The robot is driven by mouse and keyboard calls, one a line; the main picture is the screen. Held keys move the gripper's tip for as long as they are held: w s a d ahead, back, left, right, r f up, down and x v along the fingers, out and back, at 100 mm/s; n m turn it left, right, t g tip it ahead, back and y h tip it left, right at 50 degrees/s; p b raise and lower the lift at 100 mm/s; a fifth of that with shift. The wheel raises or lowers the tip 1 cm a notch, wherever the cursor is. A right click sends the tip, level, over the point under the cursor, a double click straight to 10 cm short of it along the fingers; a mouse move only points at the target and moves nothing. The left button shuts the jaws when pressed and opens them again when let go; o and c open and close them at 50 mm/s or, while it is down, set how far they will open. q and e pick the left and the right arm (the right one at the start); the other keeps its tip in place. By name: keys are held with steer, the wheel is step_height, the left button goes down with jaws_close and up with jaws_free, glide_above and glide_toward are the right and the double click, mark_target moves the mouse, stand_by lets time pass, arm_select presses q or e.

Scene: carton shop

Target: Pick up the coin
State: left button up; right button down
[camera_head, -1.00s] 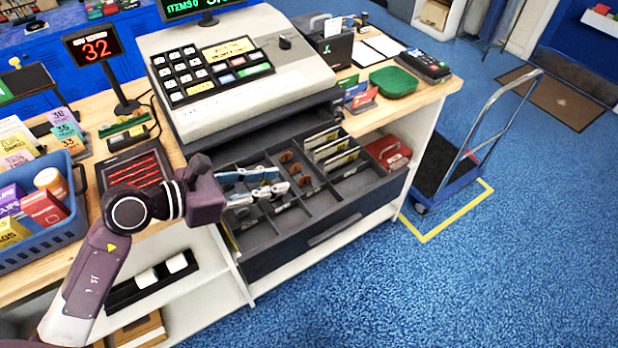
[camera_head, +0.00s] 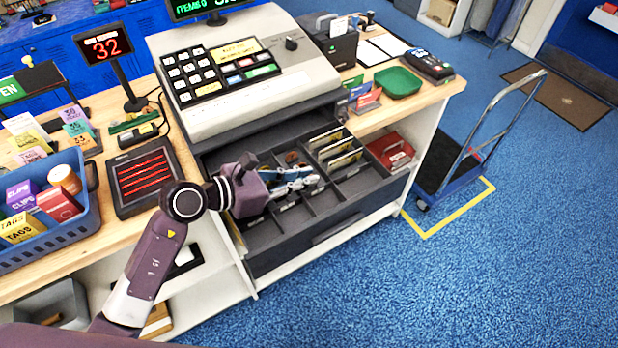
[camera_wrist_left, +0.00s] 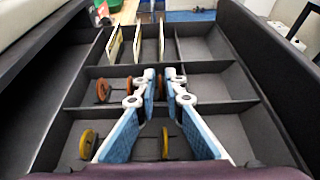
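The open cash drawer (camera_head: 335,232) holds several round coins and upright notes in its compartments. In the left wrist view, an orange coin (camera_wrist_left: 102,90) and another orange coin (camera_wrist_left: 137,83) stand in a middle compartment. A yellow coin (camera_wrist_left: 87,143) and another yellow coin (camera_wrist_left: 165,143) stand in nearer compartments. My left gripper (camera_wrist_left: 161,73) is over the drawer, its blue-and-white fingers apart with a narrow gap at the tips. It also shows in the head view (camera_head: 318,181). No coin is clearly held. The gripper hides part of the coins. My right gripper is not in view.
The cash register (camera_head: 240,90) stands behind the drawer. A green tray (camera_head: 398,82) sits at right. Drawer dividers and upright notes (camera_head: 335,148) stand near the fingers.

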arm_select(q)
jaws_close()
steer(key=shift+r, duration=0.1)
steer(key=shift+r, duration=0.65)
step_height(320, 180, up, 18)
steer(key=b, duration=0.2)
steer(key=shift+r, duration=0.25)
stand_by(1.0)
